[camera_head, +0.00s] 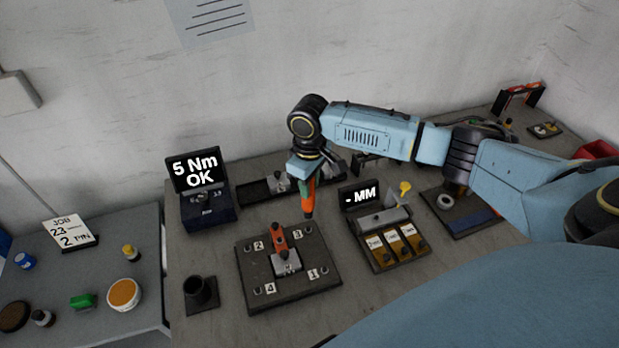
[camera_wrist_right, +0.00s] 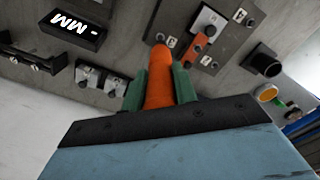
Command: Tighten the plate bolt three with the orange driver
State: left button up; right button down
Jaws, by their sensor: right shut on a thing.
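The orange driver (camera_head: 309,198) is held upright in my right gripper (camera_head: 306,178), its dark tip pointing down. The tip is over the back right of the dark plate (camera_head: 250,288), just above the bolt (camera_head: 308,229) beside label 3; contact cannot be told. The plate carries labels 1 to 4, with bolts near its corners, and an orange clamp (camera_head: 279,240) over a grey block (camera_head: 286,265). In the right wrist view the orange handle (camera_wrist_right: 161,88) sits between the two green fingers. My left gripper is not in view.
A display (camera_head: 195,170) reading "5 Nm OK" stands back left. A dark cup holder (camera_head: 200,292) stands left of the plate. A gauge unit (camera_head: 362,197) reading "- MM" and a tray of parts (camera_head: 405,262) stand right. A black rack (camera_head: 258,190) lies behind.

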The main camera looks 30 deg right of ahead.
aim_at(310, 206)
jog(key=shift+w+f+b, duration=0.1)
jog(key=shift+f+b, duration=0.75)
jog(key=shift+f, duration=1.85)
jog(key=shift+p, duration=0.3)
jog(key=shift+p, duration=0.55)
jog(key=shift+p, duration=0.4)
jog(key=shift+f+b, duration=0.45)
jog(key=shift+f, duration=0.5)
dwell(0.7)
jog(key=shift+f, duration=0.25)
jog(key=shift+s+a+f, duration=0.1)
jog(key=shift+s+f, duration=0.1)
jog(key=shift+s, duration=0.05)
dwell(1.3)
